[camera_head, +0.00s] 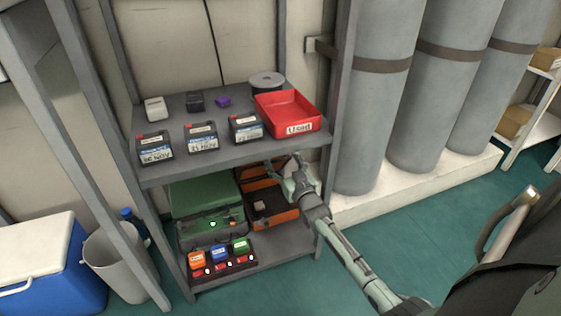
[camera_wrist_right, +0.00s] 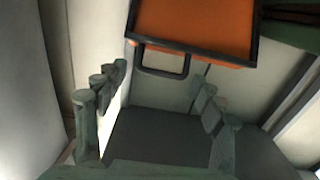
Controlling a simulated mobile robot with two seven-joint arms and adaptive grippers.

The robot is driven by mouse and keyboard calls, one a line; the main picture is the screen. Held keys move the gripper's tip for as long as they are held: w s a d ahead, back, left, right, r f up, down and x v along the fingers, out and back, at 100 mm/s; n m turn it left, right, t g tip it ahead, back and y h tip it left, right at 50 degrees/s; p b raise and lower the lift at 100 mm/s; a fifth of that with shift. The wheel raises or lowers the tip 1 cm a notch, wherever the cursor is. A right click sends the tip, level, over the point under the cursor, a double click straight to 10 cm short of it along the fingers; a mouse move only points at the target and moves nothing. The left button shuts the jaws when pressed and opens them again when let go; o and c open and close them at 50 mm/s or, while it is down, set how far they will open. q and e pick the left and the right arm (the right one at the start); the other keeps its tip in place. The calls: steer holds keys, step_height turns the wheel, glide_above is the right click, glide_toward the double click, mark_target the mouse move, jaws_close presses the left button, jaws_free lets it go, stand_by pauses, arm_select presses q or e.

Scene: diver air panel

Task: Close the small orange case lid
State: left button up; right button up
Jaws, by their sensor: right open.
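The small orange case (camera_head: 283,217) sits on the lower shelf, right of a green case. Its lid (camera_head: 256,170) is raised at the back, partly hidden by the shelf above and my gripper. A small pale item lies in the case. My right gripper (camera_head: 295,175) is open and empty at the case's right side, near the lid. In the right wrist view an orange panel (camera_wrist_right: 195,22) with a dark rim and handle lies beyond my open fingers (camera_wrist_right: 160,85). I cannot tell there whether it is lid or base. My left gripper is not in view.
The upper shelf (camera_head: 205,160) above the case holds a red tray (camera_head: 288,112) and several dated boxes. A green case (camera_head: 205,210) stands close on the left. A rack of small coloured items (camera_head: 222,262) is in front. A shelf post (camera_head: 335,130) rises at the right.

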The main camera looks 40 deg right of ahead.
steer(key=shift+w+d, duration=0.15)
steer(key=shift+w, duration=0.5)
steer(key=c, duration=1.4)
steer(key=shift+s, duration=0.15)
steer(key=shift+c, duration=0.3)
